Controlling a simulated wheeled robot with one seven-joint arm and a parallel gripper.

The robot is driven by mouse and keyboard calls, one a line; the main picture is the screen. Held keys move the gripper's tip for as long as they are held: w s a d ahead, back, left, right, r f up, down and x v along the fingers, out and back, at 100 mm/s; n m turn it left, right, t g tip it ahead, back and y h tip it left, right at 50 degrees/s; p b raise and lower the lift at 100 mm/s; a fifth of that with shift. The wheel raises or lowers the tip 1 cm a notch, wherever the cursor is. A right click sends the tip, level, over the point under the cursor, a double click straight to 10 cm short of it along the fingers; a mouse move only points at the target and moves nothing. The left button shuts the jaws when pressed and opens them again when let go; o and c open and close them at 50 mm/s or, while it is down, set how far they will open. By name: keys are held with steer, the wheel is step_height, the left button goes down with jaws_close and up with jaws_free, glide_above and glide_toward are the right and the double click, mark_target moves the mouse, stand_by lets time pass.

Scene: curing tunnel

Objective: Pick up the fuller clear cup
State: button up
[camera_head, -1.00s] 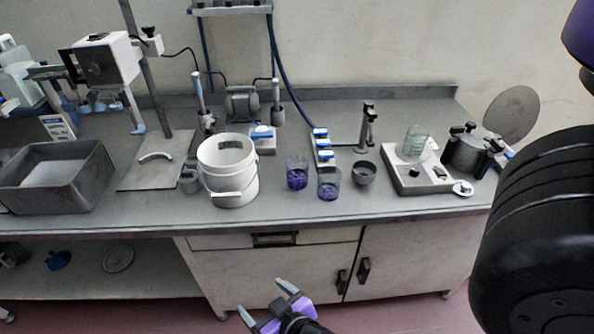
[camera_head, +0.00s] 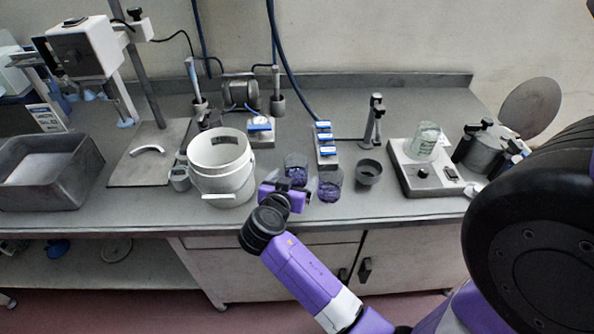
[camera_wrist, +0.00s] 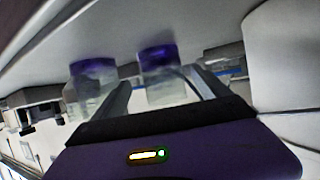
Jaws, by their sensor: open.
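Two clear cups with purple liquid stand side by side on the bench: the left cup (camera_head: 296,169), partly behind my gripper, and the right cup (camera_head: 330,186). The wrist view appears upside down. There the left cup (camera_wrist: 162,88) shows between my fingers and the right cup (camera_wrist: 92,82) lies outside them. The purple band looks somewhat taller in the left cup, but the levels are hard to compare. My gripper (camera_head: 286,188) is open and empty, low in front of the left cup. It also shows in the wrist view (camera_wrist: 158,80). Contact cannot be told.
A white bucket (camera_head: 222,183) stands close left of the cups. A small grey bowl (camera_head: 369,173) is close on the right. A blue-topped block row (camera_head: 325,146) stands behind. A glass beaker (camera_head: 425,140) sits on a hotplate (camera_head: 408,178) further right. The bench front edge is near.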

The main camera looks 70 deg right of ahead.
mark_target(293, 177)
steer(key=p+x, duration=0.1)
steer(key=x, duration=0.2)
steer(key=shift+w+d, duration=0.15)
steer(key=shift+d, duration=0.15)
steer(key=shift+w+d+f, duration=0.1)
steer(key=shift+d+f, duration=0.25)
steer(key=shift+d, duration=0.2)
steer(key=shift+c, duration=0.5)
steer(key=c, duration=1.5)
